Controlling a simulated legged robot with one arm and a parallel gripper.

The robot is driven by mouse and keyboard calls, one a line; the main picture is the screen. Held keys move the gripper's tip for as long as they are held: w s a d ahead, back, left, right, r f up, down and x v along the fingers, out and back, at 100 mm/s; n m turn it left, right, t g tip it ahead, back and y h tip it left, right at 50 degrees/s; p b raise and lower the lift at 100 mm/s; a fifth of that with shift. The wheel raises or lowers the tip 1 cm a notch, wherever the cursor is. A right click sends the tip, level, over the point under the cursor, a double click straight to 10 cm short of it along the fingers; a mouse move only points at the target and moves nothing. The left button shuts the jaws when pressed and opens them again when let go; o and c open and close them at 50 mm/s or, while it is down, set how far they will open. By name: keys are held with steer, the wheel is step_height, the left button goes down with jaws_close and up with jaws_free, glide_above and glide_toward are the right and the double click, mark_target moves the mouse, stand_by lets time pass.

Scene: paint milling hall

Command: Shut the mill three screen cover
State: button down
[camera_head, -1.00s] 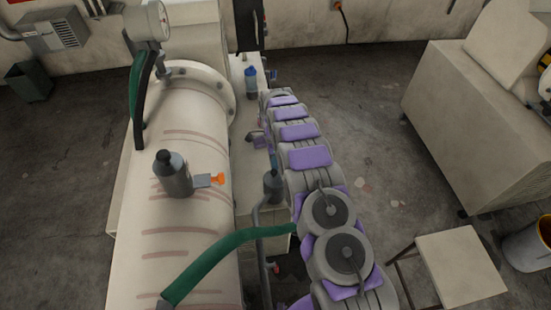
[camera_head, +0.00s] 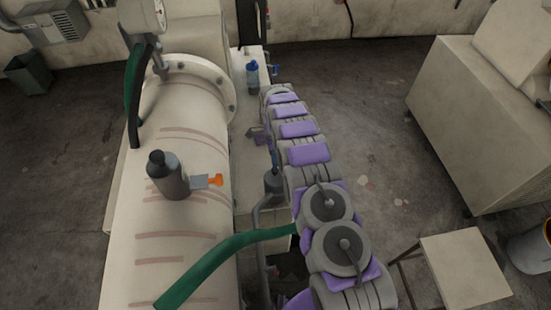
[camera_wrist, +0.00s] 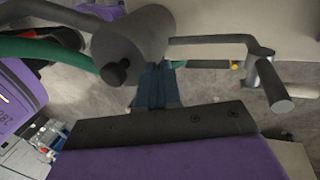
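A large cream horizontal mill vessel (camera_head: 185,130) lies left of my arm in the head view. A grey cylinder with a dark cap (camera_head: 168,176) and an orange-tipped lever (camera_head: 214,181) stand on it. I cannot tell which part is the mill three screen cover. My gripper (camera_head: 258,135) is small and partly hidden beyond my purple and grey arm, beside the vessel's right side.
A green hose (camera_head: 215,262) crosses towards my arm. A smaller blue-topped bottle shape (camera_head: 252,76) stands at the far end. A bent pipe with a handle (camera_wrist: 268,78) is close in the wrist view.

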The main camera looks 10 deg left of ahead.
steer(key=shift+f, duration=0.3)
stand_by(0.4)
steer(key=shift+d+v, duration=0.35)
steer(key=shift+v, duration=3.8)
steer(key=s+d+r+n+b, duration=0.3)
steer(key=s+d+r, duration=0.15)
steer(key=r, duration=0.25)
steer(key=s+d+r+n+b, duration=0.3)
steer(key=s+d+r, duration=0.15)
steer(key=r, duration=0.35)
steer(key=s+d+r+n+b, duration=0.1)
steer(key=s+d+n+b, duration=0.15)
steer(key=s, duration=0.45)
steer(key=s+d+r+n+t+y+b, duration=0.1)
steer(key=s+d+r, duration=0.1)
steer(key=s+d, duration=0.35)
steer(key=s+d+r+n+b, duration=0.1)
steer(key=s+d+n, duration=0.1)
steer(key=s, duration=0.6)
steer(key=s+d+f+n+b, duration=0.1)
steer(key=s+f, duration=0.2)
steer(key=s, duration=0.5)
steer(key=s+d+f+n+b, duration=0.2)
steer(key=s+f, duration=0.1)
steer(key=s, duration=0.6)
steer(key=shift+d+t, duration=0.15)
steer(key=shift+t, duration=0.15)
